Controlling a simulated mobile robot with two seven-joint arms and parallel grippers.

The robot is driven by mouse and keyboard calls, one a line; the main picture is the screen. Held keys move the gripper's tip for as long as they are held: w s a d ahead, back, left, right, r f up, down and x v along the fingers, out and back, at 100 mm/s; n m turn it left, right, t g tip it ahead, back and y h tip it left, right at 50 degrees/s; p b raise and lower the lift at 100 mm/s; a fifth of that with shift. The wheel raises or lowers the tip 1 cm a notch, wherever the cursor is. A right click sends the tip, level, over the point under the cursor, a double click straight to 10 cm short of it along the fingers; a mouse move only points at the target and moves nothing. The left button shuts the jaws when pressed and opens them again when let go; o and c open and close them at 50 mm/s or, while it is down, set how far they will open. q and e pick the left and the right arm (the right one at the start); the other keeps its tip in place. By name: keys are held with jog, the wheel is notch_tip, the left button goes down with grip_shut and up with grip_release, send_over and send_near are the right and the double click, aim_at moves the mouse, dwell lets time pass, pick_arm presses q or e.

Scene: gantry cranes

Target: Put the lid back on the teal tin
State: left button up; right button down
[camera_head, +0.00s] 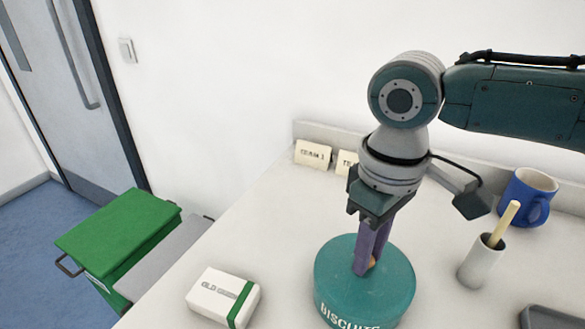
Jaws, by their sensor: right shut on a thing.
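The round teal tin (345,322), with "BISCUITS" in white on its side, stands on the table near the bottom edge of the view. Its teal lid (335,262) is over the tin's top and looks about level. I cannot tell whether it is fully seated or slightly above the rim. My right gripper (366,266) points down with its purple fingers shut on the lid's small brown knob (373,263), which the fingers mostly hide. My left gripper is not in view.
A white box with a green band (222,297) lies left of the tin. A light cup with a wooden stick (482,262) and a blue mug (527,195) stand to the right. Small cards (313,154) stand at the back. A green-lidded bin (118,230) is beyond the table's left edge.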

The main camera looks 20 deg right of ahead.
jog(key=shift+p, duration=0.4)
dwell(0.3)
jog(key=shift+c, duration=0.8)
grip_release()
notch_tip(320, 180, up, 7)
jog(key=p, duration=0.8)
dwell(0.5)
